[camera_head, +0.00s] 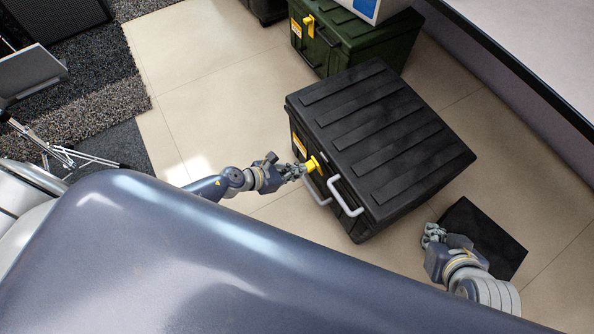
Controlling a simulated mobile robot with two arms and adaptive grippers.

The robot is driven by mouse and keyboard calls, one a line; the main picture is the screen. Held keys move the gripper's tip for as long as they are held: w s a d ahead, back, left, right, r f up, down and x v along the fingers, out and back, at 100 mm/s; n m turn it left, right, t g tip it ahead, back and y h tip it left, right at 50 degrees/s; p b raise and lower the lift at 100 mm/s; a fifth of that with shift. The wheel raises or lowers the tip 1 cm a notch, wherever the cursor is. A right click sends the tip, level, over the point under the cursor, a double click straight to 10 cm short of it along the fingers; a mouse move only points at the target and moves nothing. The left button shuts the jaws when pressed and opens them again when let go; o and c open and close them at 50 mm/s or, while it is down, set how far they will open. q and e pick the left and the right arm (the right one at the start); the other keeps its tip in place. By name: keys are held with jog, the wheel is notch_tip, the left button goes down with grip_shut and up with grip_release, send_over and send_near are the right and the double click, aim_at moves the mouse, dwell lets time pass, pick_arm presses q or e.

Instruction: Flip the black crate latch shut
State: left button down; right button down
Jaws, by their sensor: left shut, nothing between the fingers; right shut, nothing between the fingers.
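The black crate (385,140) stands on the tiled floor with its ribbed lid down. Its yellow latch (312,164) is on the front face, near the lid's edge. Two grey handles (346,196) are on the same face, right of and below the latch. My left gripper (298,171) is shut and empty, with its fingertips right at the latch. I cannot tell whether they touch it, or whether the latch is fully flipped. My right gripper (431,234) is shut and empty, in front of the crate's right side and apart from it.
A green crate (362,42) with a yellow latch stands behind the black one, with a white and blue box (372,8) on top. A dark flat pad (484,236) lies by my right gripper. A light-topped counter (535,40) runs along the right.

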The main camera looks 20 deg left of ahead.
jog(key=s, duration=0.1)
jog(key=s+d+f+g, duration=0.1)
jog(key=s, duration=0.1)
jog(key=shift+s+d+f+g+h, duration=0.15)
jog(key=shift+s+g+h, duration=0.15)
jog(key=shift+g, duration=0.1)
jog(key=shift+s+d+g+p, duration=0.3)
jog(key=shift+s+g+p, duration=0.2)
jog(key=shift+s, duration=0.4)
jog(key=shift+s+d+g+p, duration=0.25)
jog(key=shift+s+g+p, duration=0.2)
jog(key=shift+s, duration=0.45)
